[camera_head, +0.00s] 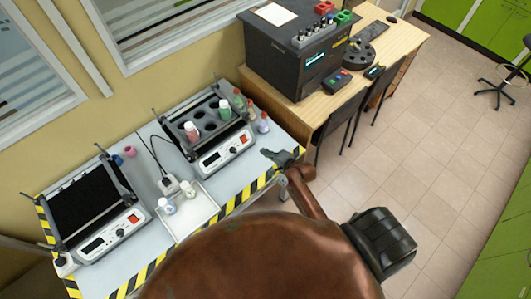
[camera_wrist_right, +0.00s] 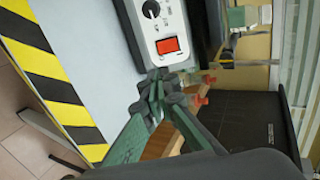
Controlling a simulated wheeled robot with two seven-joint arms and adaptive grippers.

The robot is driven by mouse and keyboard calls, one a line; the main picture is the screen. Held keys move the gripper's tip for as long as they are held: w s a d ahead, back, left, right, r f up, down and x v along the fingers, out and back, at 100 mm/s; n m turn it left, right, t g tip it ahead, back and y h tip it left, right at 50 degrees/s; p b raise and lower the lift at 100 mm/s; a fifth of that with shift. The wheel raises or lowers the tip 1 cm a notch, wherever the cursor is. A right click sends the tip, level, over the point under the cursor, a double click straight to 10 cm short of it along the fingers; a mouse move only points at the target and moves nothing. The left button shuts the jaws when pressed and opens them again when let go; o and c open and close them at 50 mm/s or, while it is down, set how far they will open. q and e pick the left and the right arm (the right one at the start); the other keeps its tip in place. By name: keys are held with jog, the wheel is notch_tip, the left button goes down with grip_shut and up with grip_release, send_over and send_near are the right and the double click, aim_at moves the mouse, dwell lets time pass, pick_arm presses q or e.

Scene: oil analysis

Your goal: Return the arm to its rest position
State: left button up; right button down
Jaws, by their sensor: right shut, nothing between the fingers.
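My right gripper (camera_head: 278,157) shows in the camera_head view over the right front edge of the lab table (camera_head: 232,186). In the camera_wrist_right view its grey-green fingers (camera_wrist_right: 157,82) are shut together with nothing between them. The tips appear close to the front panel of a device with a red switch (camera_wrist_right: 168,45); whether they touch it I cannot tell. My left gripper is not in view.
A shaker (camera_head: 226,152) with bottles in and beside its rack stands left of the gripper. A second shaker (camera_head: 112,233) and a white tray (camera_head: 190,217) with two bottles are farther left. A wooden desk (camera_head: 310,108) bears a dark instrument (camera_head: 285,62).

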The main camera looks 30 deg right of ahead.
jog(key=shift+s, duration=0.15)
dwell(0.5)
jog(key=s+d+r+n+g+h, duration=0.1)
jog(key=s+r+n+g, duration=0.3)
jog(key=s, duration=0.6)
jog(key=s+d+n+g+h, duration=0.1)
jog(key=s+d+n+h, duration=0.1)
jog(key=s+n, duration=0.6)
jog(key=s+d+r+n+g+h, duration=0.1)
jog(key=s+r+n+g, duration=0.2)
jog(key=s, duration=0.9)
notch_tip(320, 180, down, 37)
jog(key=s+a+n+g+b, duration=0.1)
jog(key=s+b, duration=0.1)
jog(key=b, duration=0.4)
jog(key=s+f+g+y+b, duration=0.1)
jog(key=s+f+b, duration=0.3)
jog(key=s+f, duration=1.5)
notch_tip(320, 180, down, 4)
jog(key=shift+s+r+n+g+b, duration=0.2)
jog(key=shift+s+n+g+b, duration=0.1)
jog(key=shift+n+g, duration=0.1)
jog(key=shift+a, duration=0.1)
